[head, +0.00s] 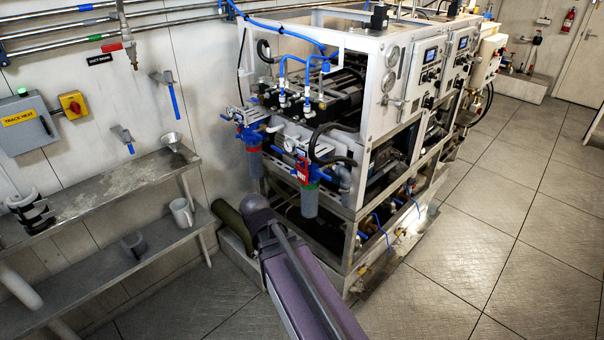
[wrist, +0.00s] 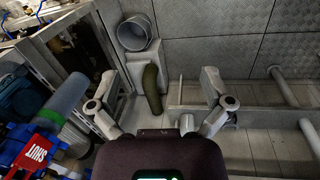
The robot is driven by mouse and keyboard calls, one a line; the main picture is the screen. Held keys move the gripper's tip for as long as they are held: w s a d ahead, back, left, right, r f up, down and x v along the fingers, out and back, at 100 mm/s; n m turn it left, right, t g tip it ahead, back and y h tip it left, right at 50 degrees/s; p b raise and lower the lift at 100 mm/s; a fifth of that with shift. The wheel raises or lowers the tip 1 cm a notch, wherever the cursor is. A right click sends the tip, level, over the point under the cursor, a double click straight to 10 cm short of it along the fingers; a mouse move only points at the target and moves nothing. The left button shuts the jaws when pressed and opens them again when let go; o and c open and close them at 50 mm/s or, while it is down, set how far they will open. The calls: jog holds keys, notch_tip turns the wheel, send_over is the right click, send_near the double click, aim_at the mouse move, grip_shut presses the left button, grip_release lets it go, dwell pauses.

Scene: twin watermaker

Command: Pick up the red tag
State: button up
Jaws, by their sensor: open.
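The red tag (head: 303,172) hangs at the front of the watermaker, by the blue-topped filter on the right of the pair. The tag lies to the left of the left finger, outside the jaws. In the head view my arm rises from the bottom; the fingers cannot be made out there.
The watermaker's white frame (head: 366,95) with hoses and filter bowls (head: 310,201) stands close to my arm. A steel shelf (head: 95,190) with a mug (head: 182,212) is at left. An olive cylinder (wrist: 151,90) shows between my fingers, farther off. The floor at right is clear.

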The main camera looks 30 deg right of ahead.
jog(key=w+d+r+n+t+h, duration=0.1)
jog(key=w+d+r+n+h, duration=0.4)
jog(key=w+n, duration=0.4)
jog(key=n+t+h+p, duration=0.2)
jog(key=n+h, duration=0.4)
jog(key=n, duration=0.3)
send_near(301, 169)
jog(key=s+a+r, duration=0.1)
jog(key=s+a, duration=0.1)
jog(key=a, duration=0.1)
jog(key=shift+w+a, duration=0.15)
jog(key=shift+b, duration=0.3)
jog(key=b+x, duration=0.3)
jog(key=x, duration=0.5)
jog(key=shift+w+d, duration=0.15)
jog(key=shift+d, duration=0.15)
jog(key=shift+w+b+x, duration=0.15)
jog(key=shift+b+x, duration=0.4)
jog(key=shift+x, duration=0.75)
jog(key=shift+w+b+x, duration=0.15)
jog(key=shift+b+x, duration=0.35)
jog(key=shift+x, duration=0.8)
jog(key=shift+r, duration=0.1)
